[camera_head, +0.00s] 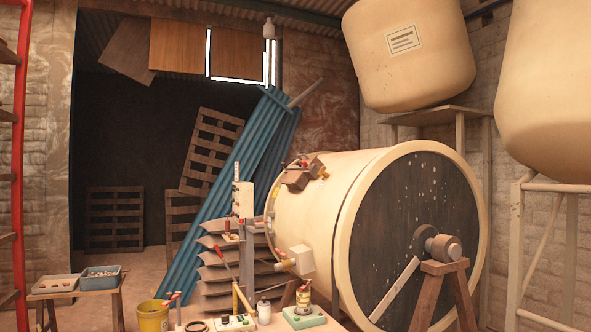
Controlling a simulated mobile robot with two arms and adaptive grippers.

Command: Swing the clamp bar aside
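A large cream drum (317,198) lies on its side right of centre, with a dark round end face (405,215) turned toward me. A pale bar (395,288) slants across the lower part of this face, up toward a round hub (440,246). It may be the clamp bar, but I cannot tell for sure. A wooden trestle (447,290) stands in front of the hub and hides part of the face. A brown block with small red and brass fittings (302,172) sits on top of the drum. Neither of my grippers is in view.
A table edge at the bottom holds a green-based device (303,318), a small jar (264,312) and other small items. A yellow bucket (153,316) stands left of it. A small stand with trays (78,284) is farther left. Blue corrugated sheets (228,190) lean behind. Cream tanks (408,50) stand upper right.

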